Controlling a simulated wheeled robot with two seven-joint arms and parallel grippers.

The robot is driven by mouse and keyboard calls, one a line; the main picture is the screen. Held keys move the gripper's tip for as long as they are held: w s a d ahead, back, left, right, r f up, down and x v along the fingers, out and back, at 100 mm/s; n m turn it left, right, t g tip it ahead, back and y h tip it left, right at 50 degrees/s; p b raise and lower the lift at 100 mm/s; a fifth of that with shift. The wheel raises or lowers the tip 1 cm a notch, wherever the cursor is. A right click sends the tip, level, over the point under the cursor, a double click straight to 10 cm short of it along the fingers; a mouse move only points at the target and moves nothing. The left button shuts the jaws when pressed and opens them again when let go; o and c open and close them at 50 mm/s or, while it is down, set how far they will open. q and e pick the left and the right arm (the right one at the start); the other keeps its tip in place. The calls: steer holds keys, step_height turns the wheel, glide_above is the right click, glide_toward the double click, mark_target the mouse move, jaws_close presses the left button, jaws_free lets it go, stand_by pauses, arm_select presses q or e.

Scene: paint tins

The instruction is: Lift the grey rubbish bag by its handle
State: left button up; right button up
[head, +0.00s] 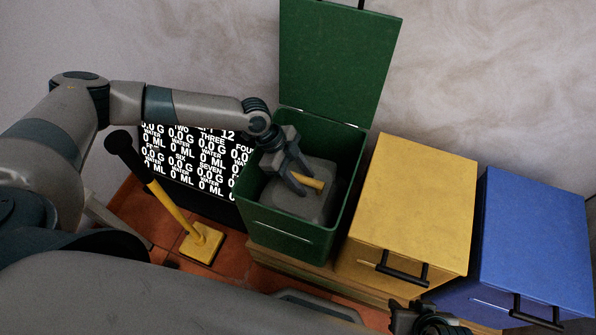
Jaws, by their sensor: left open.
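The grey rubbish bag (290,205) sits inside the open green bin (290,238). Its yellow handle (313,184) lies on top of it. My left gripper (303,181) reaches down into the bin from the upper left. It is open, with its fingers at the handle, one on each side of it in this view; I cannot tell whether they touch it. Part of the bag is hidden by the gripper. My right gripper (428,321) shows only in part at the bottom edge, and its jaws cannot be made out.
The green lid (337,55) stands raised behind the bin. A shut yellow bin (415,200) and a shut blue bin (530,235) stand to the right. A screen with white text (190,155) and a yellow tool with a black grip (172,208) are at the left.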

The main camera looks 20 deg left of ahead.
arm_select(q)
steer(key=shift+f, duration=0.1)
jaws_close()
stand_by(1.7)
step_height(320, 180, up, 12)
stand_by(0.9)
steer(key=shift+d+r, duration=0.1)
steer(key=shift+r, duration=0.1)
